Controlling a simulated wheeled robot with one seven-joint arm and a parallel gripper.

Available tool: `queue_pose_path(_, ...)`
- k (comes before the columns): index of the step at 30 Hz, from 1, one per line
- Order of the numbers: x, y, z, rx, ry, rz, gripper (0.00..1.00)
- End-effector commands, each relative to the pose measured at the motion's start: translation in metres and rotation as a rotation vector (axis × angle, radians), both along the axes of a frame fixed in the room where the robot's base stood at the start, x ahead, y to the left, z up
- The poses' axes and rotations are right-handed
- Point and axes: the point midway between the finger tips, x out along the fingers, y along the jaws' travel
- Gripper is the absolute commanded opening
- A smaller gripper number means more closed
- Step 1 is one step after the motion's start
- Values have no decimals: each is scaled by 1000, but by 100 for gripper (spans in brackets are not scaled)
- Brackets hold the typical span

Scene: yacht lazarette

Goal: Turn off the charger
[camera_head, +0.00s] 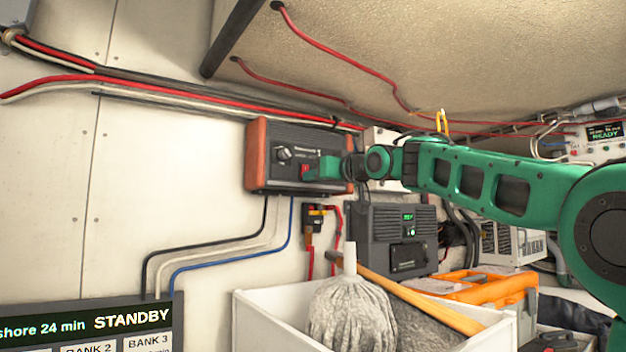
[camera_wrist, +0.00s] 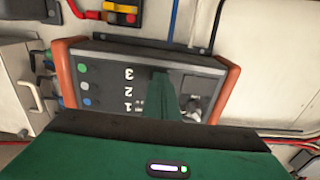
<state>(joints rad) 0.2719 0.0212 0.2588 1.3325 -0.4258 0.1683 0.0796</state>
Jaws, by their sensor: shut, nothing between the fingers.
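A black box with orange end panels (camera_head: 257,157) is fixed to the wall; I cannot read a name that confirms it as the charger. In the wrist view the box (camera_wrist: 105,68) appears upside down, with the numbers 1, 2, 3 and coloured dots. The shut green fingers (camera_wrist: 165,88) cover part of the panel, beside the knob (camera_wrist: 193,112).
Below stands a grey unit (camera_head: 368,230) with a small green display. A display panel (camera_head: 90,325) at lower left reads "STANDBY". A white bin (camera_head: 268,315) holds a mop and a wooden handle. An orange case (camera_head: 490,288) sits at right. Red cables run above the box.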

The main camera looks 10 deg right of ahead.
Motion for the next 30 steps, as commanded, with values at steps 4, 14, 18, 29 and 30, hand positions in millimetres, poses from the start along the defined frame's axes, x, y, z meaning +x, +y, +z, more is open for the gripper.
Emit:
queue_pose_path(4, -31, -12, 2, -2, 4, -4, 0)
queue_pose_path(14, -97, -33, 4, -2, 0, 1, 0)
queue_pose_path(18, -113, -40, 3, -3, 1, 2, 0)
queue_pose_path(29, -122, -44, 2, -1, 2, 3, 0)
queue_pose_path(30, -122, -44, 3, -2, 1, 3, 0)
